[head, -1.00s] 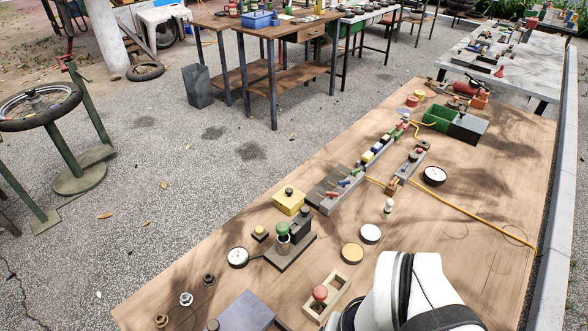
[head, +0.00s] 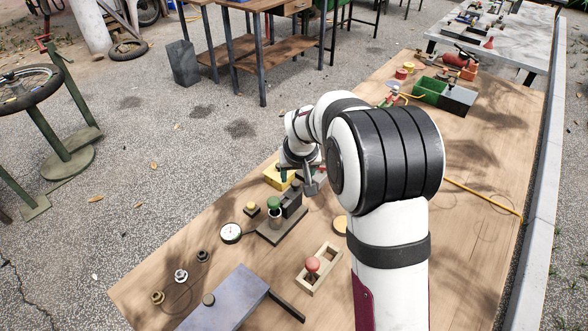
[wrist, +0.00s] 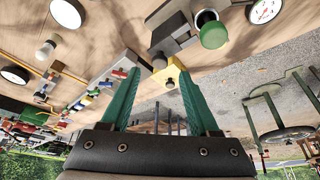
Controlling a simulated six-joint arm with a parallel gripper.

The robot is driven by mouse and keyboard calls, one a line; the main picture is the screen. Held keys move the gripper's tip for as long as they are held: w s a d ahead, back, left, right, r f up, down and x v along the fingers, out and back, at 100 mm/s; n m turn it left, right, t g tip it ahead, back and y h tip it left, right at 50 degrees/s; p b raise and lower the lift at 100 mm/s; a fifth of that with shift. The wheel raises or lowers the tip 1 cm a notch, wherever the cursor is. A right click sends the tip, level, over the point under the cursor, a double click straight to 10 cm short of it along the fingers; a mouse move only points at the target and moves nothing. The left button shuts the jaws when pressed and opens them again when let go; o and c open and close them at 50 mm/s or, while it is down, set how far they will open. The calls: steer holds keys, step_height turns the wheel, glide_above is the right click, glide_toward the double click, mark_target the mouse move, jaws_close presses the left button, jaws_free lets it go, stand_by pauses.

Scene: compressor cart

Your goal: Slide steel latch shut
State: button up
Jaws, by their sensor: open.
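My gripper (head: 299,177) is open above the bench, beside the yellow block (head: 277,177). In the wrist view its two green fingers (wrist: 158,73) stand apart with nothing held. The yellow block (wrist: 173,76) shows beyond the gap; I cannot tell how far off it is. No part is clearly the steel latch. One candidate is the grey-blue plate (head: 228,304) with a round knob and a dark bar (head: 287,306), at the front left of the bench; another is the wooden frame (head: 330,262) with a red knob (head: 313,264).
Near my gripper stand a green-knobbed post (head: 274,205), a dark block (head: 292,203) and a white gauge (head: 231,233). My arm hides much of the mid-bench. A green bin (head: 431,88) and a yellow hose (head: 480,197) lie farther right. Several small fittings (head: 181,276) stand front left.

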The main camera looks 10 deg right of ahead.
mark_target(296, 183)
steer(key=x, duration=0.4)
steer(key=shift+f, duration=0.2)
jaws_close()
stand_by(1.2)
